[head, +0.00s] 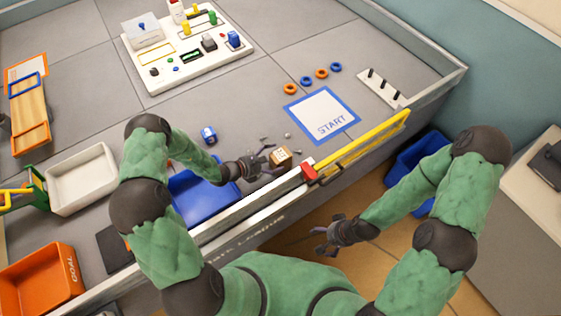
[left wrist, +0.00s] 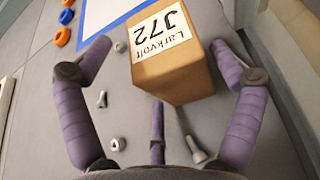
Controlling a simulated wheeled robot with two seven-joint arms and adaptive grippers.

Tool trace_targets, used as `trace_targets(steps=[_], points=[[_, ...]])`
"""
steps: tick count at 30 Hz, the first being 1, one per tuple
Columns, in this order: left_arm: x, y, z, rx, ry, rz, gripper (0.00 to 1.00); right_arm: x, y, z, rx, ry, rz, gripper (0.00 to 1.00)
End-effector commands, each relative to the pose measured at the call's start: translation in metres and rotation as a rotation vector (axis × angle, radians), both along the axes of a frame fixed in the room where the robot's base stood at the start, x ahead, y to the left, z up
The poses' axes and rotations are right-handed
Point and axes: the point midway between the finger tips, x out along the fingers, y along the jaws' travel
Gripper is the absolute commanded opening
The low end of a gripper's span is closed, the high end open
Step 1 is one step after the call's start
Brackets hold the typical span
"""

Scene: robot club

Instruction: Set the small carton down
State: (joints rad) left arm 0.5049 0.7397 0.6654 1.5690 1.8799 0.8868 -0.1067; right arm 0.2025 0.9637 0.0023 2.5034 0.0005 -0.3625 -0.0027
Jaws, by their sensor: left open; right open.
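The small carton (head: 280,156) is a brown box that stands on the grey floor of the arena, near the front wall and below the START square. In the left wrist view the carton (left wrist: 172,55) shows a white label reading "Larkvolt J72". My left gripper (head: 262,162) is open just left of the carton. In the left wrist view its purple fingers (left wrist: 168,70) are spread with the carton between or just beyond their tips; contact cannot be told. My right gripper (head: 325,238) is open and empty, outside the arena wall.
Loose bolts and nuts (left wrist: 117,144) lie around the carton. The blue-edged START square (head: 322,115) is just beyond it. A blue tray (head: 200,195) lies to the left, and a yellow barrier bar (head: 365,140) runs along the front wall to the right. Orange and blue rings (head: 306,81) lie further back.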

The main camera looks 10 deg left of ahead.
Motion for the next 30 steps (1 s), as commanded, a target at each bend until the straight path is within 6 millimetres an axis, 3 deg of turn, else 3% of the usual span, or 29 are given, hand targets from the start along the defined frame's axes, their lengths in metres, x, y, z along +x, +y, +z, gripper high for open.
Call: trace_targets(steps=[7,15,17,21,23,24,30], points=[[0.022,-0.024,-0.015,0.0,0.0,-0.003,0.92,0.0,0.0,-0.012,0.0,0.0,0.0,0.91],[0.025,-0.026,-0.015,0.0,0.0,-0.001,0.92,0.0,0.0,-0.011,0.0,0.0,0.0,0.91],[0.025,-0.026,-0.015,0.0,0.0,-0.001,0.78,0.0,0.0,-0.011,0.0,0.0,0.0,0.91],[0.025,-0.026,-0.015,0.0,0.0,-0.001,0.4,0.0,0.0,-0.011,0.0,0.0,0.0,0.91],[0.025,-0.026,-0.015,-0.001,0.0,-0.001,0.4,0.0,0.0,-0.011,0.0,0.0,0.0,0.91],[0.025,-0.026,-0.015,-0.001,0.0,-0.001,0.33,0.0,0.0,-0.011,0.0,0.0,0.0,0.91],[0.025,-0.026,-0.013,0.0,0.0,-0.001,0.33,0.0,0.0,-0.01,0.0,0.0,0.0,0.91]])
